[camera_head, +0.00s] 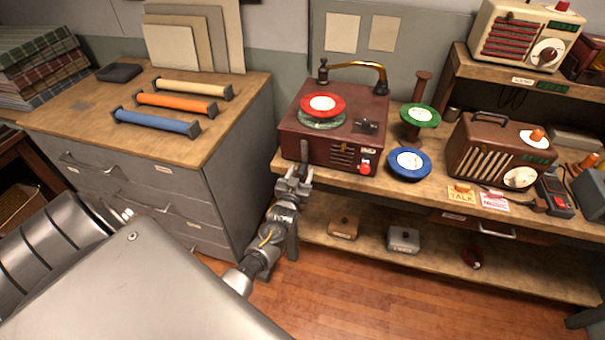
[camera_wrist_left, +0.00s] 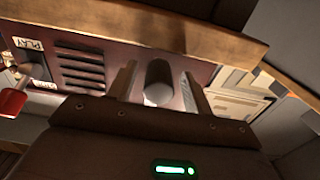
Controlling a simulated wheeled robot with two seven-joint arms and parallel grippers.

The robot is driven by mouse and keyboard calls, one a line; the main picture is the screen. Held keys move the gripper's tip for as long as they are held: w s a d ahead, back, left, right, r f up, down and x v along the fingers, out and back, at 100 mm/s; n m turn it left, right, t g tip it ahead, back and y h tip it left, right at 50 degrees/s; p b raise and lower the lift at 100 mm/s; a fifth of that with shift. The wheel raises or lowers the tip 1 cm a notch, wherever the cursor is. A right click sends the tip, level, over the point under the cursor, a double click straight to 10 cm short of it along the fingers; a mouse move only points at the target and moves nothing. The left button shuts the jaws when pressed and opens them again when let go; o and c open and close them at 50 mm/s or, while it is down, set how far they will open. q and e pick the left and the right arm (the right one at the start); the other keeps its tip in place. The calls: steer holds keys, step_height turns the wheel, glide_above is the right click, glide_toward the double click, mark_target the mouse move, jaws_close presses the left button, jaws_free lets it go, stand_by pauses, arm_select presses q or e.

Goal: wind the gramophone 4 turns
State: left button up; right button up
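The gramophone (camera_head: 312,142) is a maroon box on the wooden bench, with a red-labelled record (camera_head: 322,104) and a brass tone arm (camera_head: 365,68) on top. A red knob (camera_head: 365,168) is on its front; in the left wrist view the red knob (camera_wrist_left: 12,102) is at the left, by a PLAY label. My left gripper (camera_head: 294,180) is just in front of the gramophone's lower left. In the left wrist view a dark rounded cylinder (camera_wrist_left: 158,82), apparently the crank grip, lies between the open fingers (camera_wrist_left: 158,85), with gaps either side. My right gripper is out of view.
A grey drawer cabinet (camera_head: 225,165) stands left, close to my left arm. Right of the gramophone are a blue reel (camera_head: 409,164), a green reel (camera_head: 420,116) and a brown radio (camera_head: 497,151). A lower shelf (camera_head: 370,247) holds small boxes. The floor in front is clear.

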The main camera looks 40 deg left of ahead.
arm_select(q)
steer(key=shift+o, duration=0.9)
steer(key=shift+r, duration=0.1)
steer(key=shift+p+v, duration=0.85)
steer(key=shift+v, duration=0.55)
steer(key=p+v, duration=0.2)
steer(key=v, duration=0.4)
steer(key=shift+d, duration=0.1)
